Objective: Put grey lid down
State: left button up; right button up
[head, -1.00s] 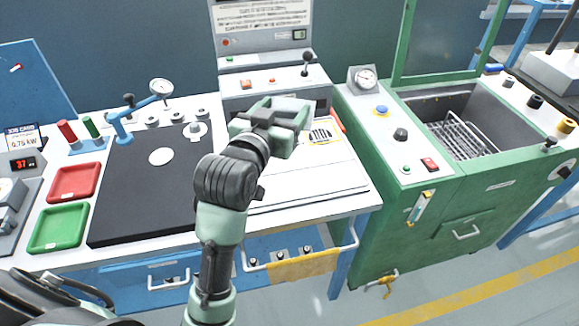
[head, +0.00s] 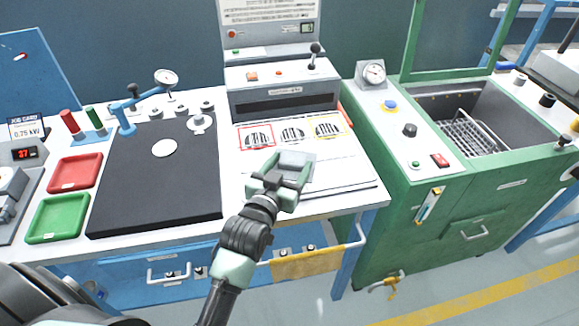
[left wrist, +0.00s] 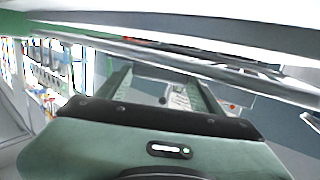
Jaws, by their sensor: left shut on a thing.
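My left gripper (head: 292,168) is over the front right part of the white worktop, in front of the three framed pictures. It is shut on a flat grey piece, which seems to be the grey lid (head: 297,160); its outline is hard to separate from the fingers. Whether the piece touches the worktop I cannot tell. In the left wrist view the gripper's two fingers (left wrist: 165,88) stand apart, and a pale grey slab crosses the top; I cannot tell whether this is the lid. My right gripper is not in view.
A white board with red, white and yellow framed pictures (head: 292,134) lies behind the gripper. A grey machine (head: 283,88) with a dark slot stands behind it. A black mat (head: 150,195) lies left, with red (head: 75,172) and green (head: 58,218) trays beyond. A green tank (head: 440,215) stands right.

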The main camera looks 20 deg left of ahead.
pick_arm(q)
jog(key=shift+f, duration=0.15)
jog(key=o, duration=1.4)
jog(key=shift+f, duration=0.1)
jog(key=shift+o, duration=0.2)
